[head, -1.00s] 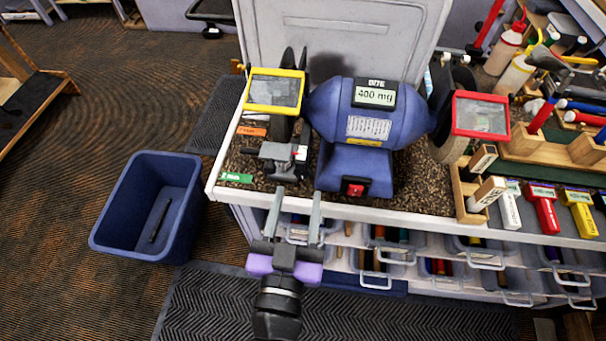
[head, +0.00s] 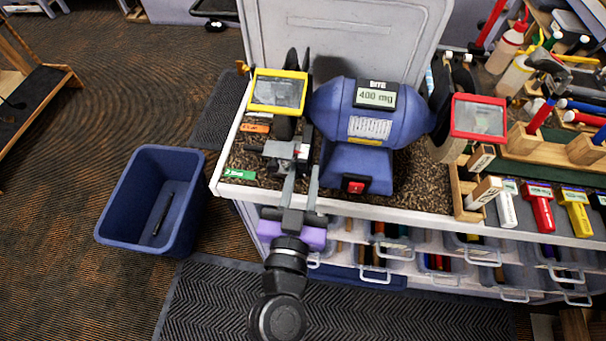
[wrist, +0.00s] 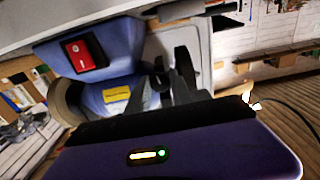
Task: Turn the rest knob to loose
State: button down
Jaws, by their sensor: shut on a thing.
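The blue bench grinder (head: 350,125) stands on the bench, with a tool rest (head: 275,150) in front of its left wheel under the yellow-framed shield. My gripper (head: 302,163) reaches over the bench's front edge, its fingertips at the right part of the tool rest. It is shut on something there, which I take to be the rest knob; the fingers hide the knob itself. In the wrist view my fingers (wrist: 178,88) point toward the grinder's side, and the knob cannot be made out between them. The knob's turn position cannot be read.
A green tag (head: 238,174) and an orange tag (head: 256,128) lie left of the rest. The grinder's red switch (head: 355,187) is close to the right of my fingers. Clear drawers (head: 375,275) are below the bench edge. A blue bin (head: 120,215) stands on the floor at left.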

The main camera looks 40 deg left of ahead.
jog(key=shift+n, duration=0.4)
jog(key=shift+n+b, duration=0.4)
jog(key=shift+n, duration=2.2)
jog(key=c, duration=1.1)
grip_release()
jog(key=shift+c, duration=0.2)
